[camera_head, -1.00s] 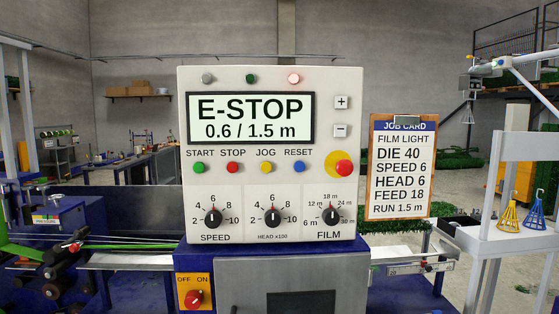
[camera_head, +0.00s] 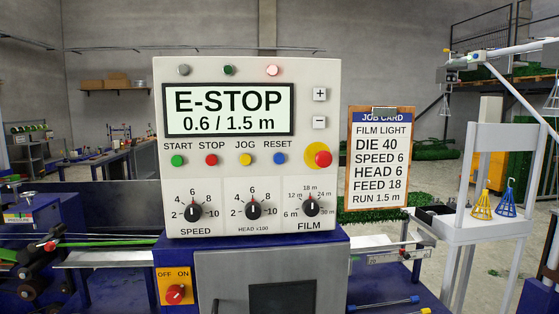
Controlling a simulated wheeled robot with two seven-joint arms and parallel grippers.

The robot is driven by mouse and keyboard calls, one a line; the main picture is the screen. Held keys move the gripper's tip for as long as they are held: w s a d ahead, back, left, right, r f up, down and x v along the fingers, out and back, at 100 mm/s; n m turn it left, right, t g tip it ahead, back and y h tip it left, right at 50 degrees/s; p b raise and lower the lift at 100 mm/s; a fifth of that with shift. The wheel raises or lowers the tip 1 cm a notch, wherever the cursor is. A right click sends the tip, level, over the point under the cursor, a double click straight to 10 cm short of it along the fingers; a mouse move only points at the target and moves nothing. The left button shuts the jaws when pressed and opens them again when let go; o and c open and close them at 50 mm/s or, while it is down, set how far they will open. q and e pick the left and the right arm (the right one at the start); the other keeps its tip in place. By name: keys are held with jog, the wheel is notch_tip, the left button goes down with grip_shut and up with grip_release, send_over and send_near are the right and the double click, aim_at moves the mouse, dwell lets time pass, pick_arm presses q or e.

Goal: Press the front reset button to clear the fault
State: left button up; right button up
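The blue RESET button (camera_head: 279,159) sits on the front of the white control panel (camera_head: 240,222), at the right end of a row with the green START button (camera_head: 178,161), red STOP button (camera_head: 211,160) and yellow JOG button (camera_head: 245,160). A red mushroom button on a yellow base (camera_head: 321,158) is to its right. The display (camera_head: 229,108) reads "E-STOP 0.6 / 1.5 m". The right one of three lamps above, the red lamp (camera_head: 273,70), is lit. Neither of my grippers shows in the head view.
A job card (camera_head: 379,160) hangs right of the panel. A red OFF/ON switch (camera_head: 175,293) is below left. A grey stand (camera_head: 487,228) at the right holds a yellow cage (camera_head: 481,205) and a blue cage (camera_head: 507,201). The space before the buttons is clear.

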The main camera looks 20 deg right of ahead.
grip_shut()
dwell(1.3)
